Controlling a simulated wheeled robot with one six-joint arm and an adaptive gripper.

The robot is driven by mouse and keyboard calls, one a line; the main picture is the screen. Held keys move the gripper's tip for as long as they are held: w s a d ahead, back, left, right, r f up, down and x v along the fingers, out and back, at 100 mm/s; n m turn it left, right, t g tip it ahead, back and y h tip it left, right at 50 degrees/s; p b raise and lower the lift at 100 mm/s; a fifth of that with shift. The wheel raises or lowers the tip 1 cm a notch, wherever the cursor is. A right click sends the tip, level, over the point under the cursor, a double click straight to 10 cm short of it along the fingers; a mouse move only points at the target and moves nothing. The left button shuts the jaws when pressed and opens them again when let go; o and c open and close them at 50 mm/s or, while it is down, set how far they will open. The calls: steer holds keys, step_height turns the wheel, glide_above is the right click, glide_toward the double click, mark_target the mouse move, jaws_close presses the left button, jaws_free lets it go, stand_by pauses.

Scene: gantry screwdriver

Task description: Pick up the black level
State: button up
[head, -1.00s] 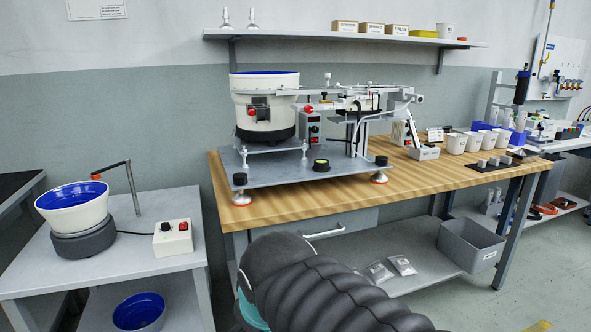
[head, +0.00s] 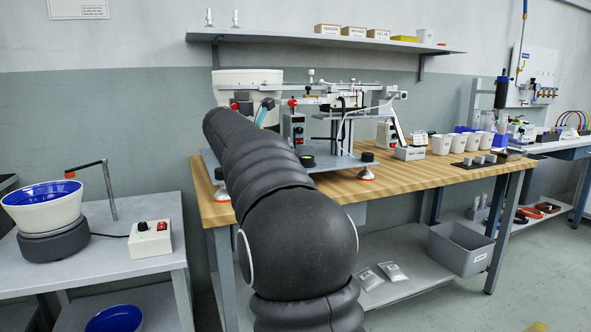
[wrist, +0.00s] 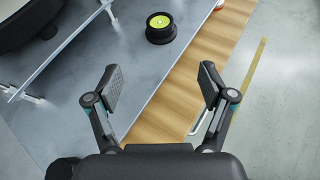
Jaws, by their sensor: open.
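The black level (wrist: 160,28) is a round black puck with a yellow-green vial on top. In the wrist view it sits on the grey metal plate (wrist: 110,85), near the plate's edge. In the head view the level (head: 307,161) is small, to the right of my arm, at the front of the plate. My gripper (wrist: 161,84) is open and empty, its two fingers spread wide. The level lies beyond the fingertips at the top of the wrist view, apart from them. In the head view my arm hides most of the gripper.
A shelf (head: 300,38) hangs above.

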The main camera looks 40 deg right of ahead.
mark_target(304, 158)
steer(key=shift+n, duration=0.3)
steer(key=x, duration=1)
steer(key=r+b+x, duration=0.1)
steer(key=x, duration=0.4)
steer(key=shift+s+d, duration=0.1)
steer(key=shift+d, duration=0.1)
steer(key=shift+f, duration=0.15)
steer(key=c, duration=1.5)
